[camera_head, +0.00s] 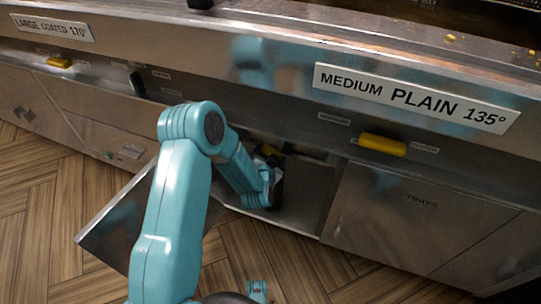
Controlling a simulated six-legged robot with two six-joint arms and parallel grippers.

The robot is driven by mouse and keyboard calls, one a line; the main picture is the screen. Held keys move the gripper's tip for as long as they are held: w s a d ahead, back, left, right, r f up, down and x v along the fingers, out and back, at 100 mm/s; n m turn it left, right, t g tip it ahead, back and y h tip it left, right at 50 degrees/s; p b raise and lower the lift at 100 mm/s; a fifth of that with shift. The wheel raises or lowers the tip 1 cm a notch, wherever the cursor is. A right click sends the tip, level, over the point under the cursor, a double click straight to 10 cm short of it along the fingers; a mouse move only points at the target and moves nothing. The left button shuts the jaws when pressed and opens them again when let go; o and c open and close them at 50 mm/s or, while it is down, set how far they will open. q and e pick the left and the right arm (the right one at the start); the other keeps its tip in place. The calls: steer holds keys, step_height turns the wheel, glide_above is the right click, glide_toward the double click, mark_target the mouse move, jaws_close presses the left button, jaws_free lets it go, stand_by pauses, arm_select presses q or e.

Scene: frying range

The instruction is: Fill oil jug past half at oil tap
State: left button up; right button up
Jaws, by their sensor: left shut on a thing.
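My left arm reaches into an open cabinet under the fryer front. Its gripper (270,160) is at the cabinet's opening, largely hidden by its own wrist. I cannot make out an oil jug or any oil. My right gripper is not clearly seen.
The open steel cabinet door (115,225) stands out to the left of my arm. A "MEDIUM PLAIN 135°" sign (415,97) is above a yellow front handle (382,145). A closed "TRAYS" door (420,215) is to the right. Wood-patterned floor (40,215) lies clear.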

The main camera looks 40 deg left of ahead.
arm_select(q)
steer(key=n+h+b, duration=0.2)
steer(key=n, duration=0.1)
steer(key=shift+f, duration=0.1)
steer(key=shift+n+t+h+b, duration=0.3)
steer(key=shift+n+h+b, duration=0.2)
steer(key=shift+b, duration=0.1)
stand_by(0.3)
steer(key=o, duration=0.9)
steer(key=shift+c, duration=0.2)
